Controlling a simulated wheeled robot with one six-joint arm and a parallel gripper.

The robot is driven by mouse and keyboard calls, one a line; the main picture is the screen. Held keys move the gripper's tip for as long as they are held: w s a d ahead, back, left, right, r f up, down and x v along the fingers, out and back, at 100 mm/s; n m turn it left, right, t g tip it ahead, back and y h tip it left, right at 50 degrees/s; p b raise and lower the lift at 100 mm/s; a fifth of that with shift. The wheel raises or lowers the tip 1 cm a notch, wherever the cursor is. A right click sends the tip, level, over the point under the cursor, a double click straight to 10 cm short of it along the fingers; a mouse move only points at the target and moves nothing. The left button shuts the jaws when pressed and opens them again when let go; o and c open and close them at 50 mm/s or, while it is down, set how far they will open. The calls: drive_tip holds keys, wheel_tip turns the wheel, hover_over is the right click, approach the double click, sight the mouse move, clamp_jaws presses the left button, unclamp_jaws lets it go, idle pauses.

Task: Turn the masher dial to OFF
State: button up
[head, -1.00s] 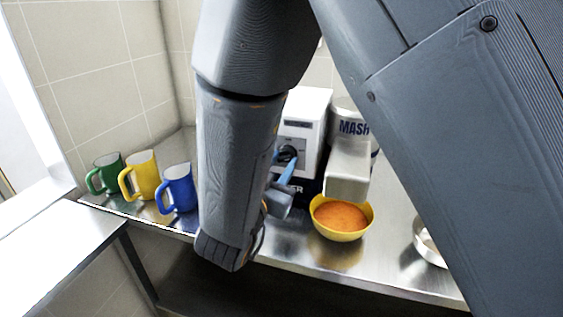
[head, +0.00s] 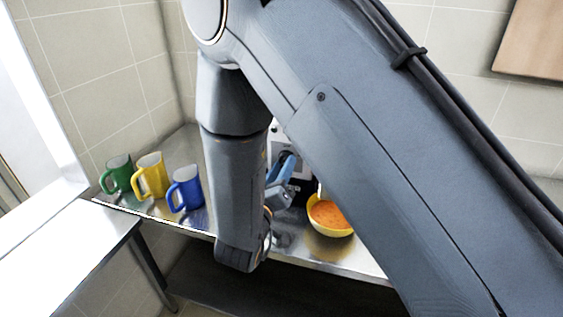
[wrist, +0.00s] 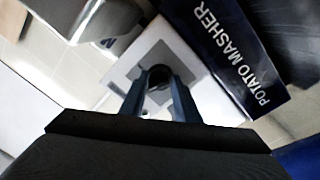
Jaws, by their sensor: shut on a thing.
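The masher is a white machine with a dark blue panel lettered POTATO MASHER (wrist: 228,58) in the wrist view. Its dark round dial (wrist: 158,76) sits on a grey plate on the white face. My gripper (wrist: 160,92) has its two blue fingers on either side of the dial, shut on it. In the head view my gripper (head: 284,168) is at the machine's front, and my arm covers most of the machine. I cannot read the dial's markings or tell its setting.
A yellow bowl (head: 316,226) of orange food stands to the right, partly behind my arm. Green (head: 118,174), yellow (head: 152,176) and blue (head: 186,190) mugs stand at the left on the steel counter (head: 335,249). A tiled wall (head: 100,70) is behind.

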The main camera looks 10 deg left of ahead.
drive_tip(key=shift+n+p, duration=1.05)
drive_tip(key=shift+n, duration=0.95)
drive_tip(key=o, duration=1)
drive_tip(key=shift+o, duration=0.2)
drive_tip(key=shift+s, duration=0.15)
drive_tip(key=s+b, duration=0.2)
drive_tip(key=s, duration=0.5)
drive_tip(key=shift+s+a+f, duration=0.25)
drive_tip(key=shift+s+a, duration=0.05)
drive_tip(key=shift+a, duration=0.1)
